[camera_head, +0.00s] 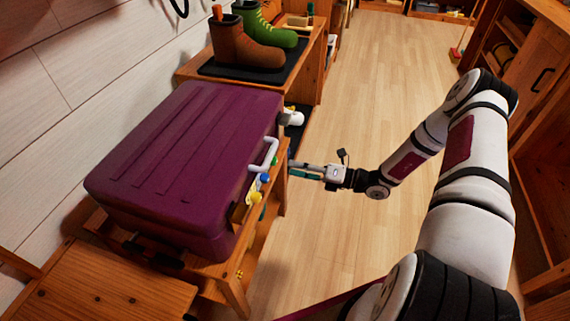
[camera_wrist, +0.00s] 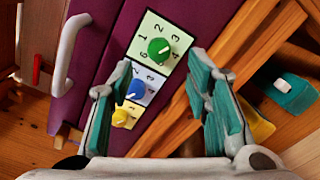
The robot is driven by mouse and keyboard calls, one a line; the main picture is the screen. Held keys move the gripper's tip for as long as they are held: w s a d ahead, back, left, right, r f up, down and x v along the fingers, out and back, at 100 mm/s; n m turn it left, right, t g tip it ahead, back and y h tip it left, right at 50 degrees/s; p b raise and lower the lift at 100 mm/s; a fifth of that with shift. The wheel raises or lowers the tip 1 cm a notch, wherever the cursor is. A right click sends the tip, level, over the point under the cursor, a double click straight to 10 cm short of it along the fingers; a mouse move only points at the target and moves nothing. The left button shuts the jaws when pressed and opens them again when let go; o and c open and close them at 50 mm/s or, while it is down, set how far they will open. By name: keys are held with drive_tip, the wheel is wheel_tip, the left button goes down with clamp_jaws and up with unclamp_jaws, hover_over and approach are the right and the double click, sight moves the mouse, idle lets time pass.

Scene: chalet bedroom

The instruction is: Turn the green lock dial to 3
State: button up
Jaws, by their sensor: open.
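A purple suitcase (camera_head: 185,150) lies on a wooden bench, with its lock panel on the side facing my gripper. In the wrist view the green dial (camera_wrist: 158,48) sits on a pale numbered plate, above the blue dial (camera_wrist: 136,90) and the yellow dial (camera_wrist: 121,117). The green dial has a white pointer mark; I cannot tell for sure which number it points to. My gripper (camera_wrist: 159,62) is open and empty, with teal-padded fingers on either side of the dial row. The green dial shows between and just beyond the fingertips. In the head view my gripper (camera_head: 296,169) is beside the suitcase's side.
A white suitcase handle (camera_head: 265,155) stands out beside the dials, and a red latch (camera_wrist: 37,70) shows near it. Wooden bench edges (camera_head: 277,190) lie close to my gripper. Boots (camera_head: 245,47) stand on a shelf behind. The floor (camera_head: 345,240) on the right is clear.

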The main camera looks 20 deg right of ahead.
drive_tip(key=v, duration=0.6)
drive_tip(key=shift+s+d, duration=0.15)
drive_tip(key=shift+s, duration=0.05)
drive_tip(key=s+a+r+n+g+h, duration=0.1)
drive_tip(key=s+a+r+n+g, duration=0.3)
drive_tip(key=r+n, duration=0.35)
drive_tip(key=s+a+r+n+g+h, duration=0.2)
drive_tip(key=s+a+r+n+g, duration=0.25)
drive_tip(key=r+n, duration=0.35)
drive_tip(key=s+a+r+n+g+h, duration=0.1)
drive_tip(key=s+a+r+n+g, duration=0.2)
drive_tip(key=r+n+g, duration=0.45)
drive_tip(key=s+r+n+t+h, duration=0.2)
drive_tip(key=s+r+n+h, duration=0.1)
drive_tip(key=s+n, duration=0.3)
drive_tip(key=s+d+r+n+t+h, duration=0.1)
drive_tip(key=s+r+n+t+h, duration=0.2)
drive_tip(key=s, duration=0.6)
drive_tip(key=s+r+n+t+h, duration=0.1)
drive_tip(key=s+r+n+h, duration=0.35)
drive_tip(key=s, duration=0.25)
wheel_tip(320, 180, up, 25)
drive_tip(key=t+p, duration=0.3)
drive_tip(key=p, duration=2)
drive_tip(key=shift+s+d+r+n+t+p, duration=0.25)
drive_tip(key=shift+d+n+t+p, duration=0.1)
drive_tip(key=shift+d+p, duration=0.1)
